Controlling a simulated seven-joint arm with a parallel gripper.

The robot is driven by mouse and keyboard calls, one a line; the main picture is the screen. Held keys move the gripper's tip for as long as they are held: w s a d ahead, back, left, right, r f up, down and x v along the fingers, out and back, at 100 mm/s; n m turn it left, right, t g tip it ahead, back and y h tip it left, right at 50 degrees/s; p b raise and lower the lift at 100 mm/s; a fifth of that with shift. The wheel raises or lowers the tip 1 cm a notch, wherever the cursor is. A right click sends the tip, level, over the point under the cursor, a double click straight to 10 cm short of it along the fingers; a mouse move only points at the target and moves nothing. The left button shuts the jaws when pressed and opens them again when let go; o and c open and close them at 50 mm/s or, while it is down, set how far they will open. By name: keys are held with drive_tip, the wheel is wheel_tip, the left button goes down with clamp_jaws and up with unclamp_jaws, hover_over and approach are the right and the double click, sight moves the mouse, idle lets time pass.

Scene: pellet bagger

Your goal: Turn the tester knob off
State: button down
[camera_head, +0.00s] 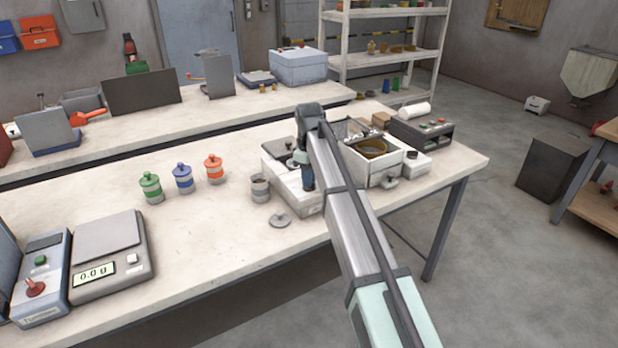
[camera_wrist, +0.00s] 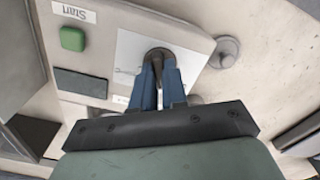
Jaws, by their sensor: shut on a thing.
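The tester (camera_head: 312,206) is a pale box on the near workbench. It fills the left and middle of the wrist view (camera_wrist: 104,50), with a green button (camera_wrist: 73,38), a "Start" label and a dark display (camera_wrist: 80,84). The tester knob (camera_wrist: 158,56) is dark and narrow and stands on a white plate. My gripper (camera_wrist: 161,76) is shut on the knob, one blue finger on each side. In the head view, my gripper (camera_head: 308,186) points down over the tester and the knob is hidden. I cannot read the knob's marked positions.
Beside the tester stand a grey tin (camera_head: 260,188) and a flat lid (camera_head: 280,220). An open white box (camera_head: 362,172) is close on the right. Green, blue and orange canisters (camera_head: 182,178) and a scale (camera_head: 112,262) are further left. Bare bench lies between scale and tester.

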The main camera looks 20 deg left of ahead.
drive_tip(key=n, duration=0.6)
drive_tip(key=shift+n, duration=0.3)
idle(0.4)
drive_tip(key=c, duration=1.2)
unclamp_jaws()
drive_tip(key=shift+o, duration=0.2)
wheel_tip(320, 180, up, 14)
drive_tip(key=shift+f, duration=0.15)
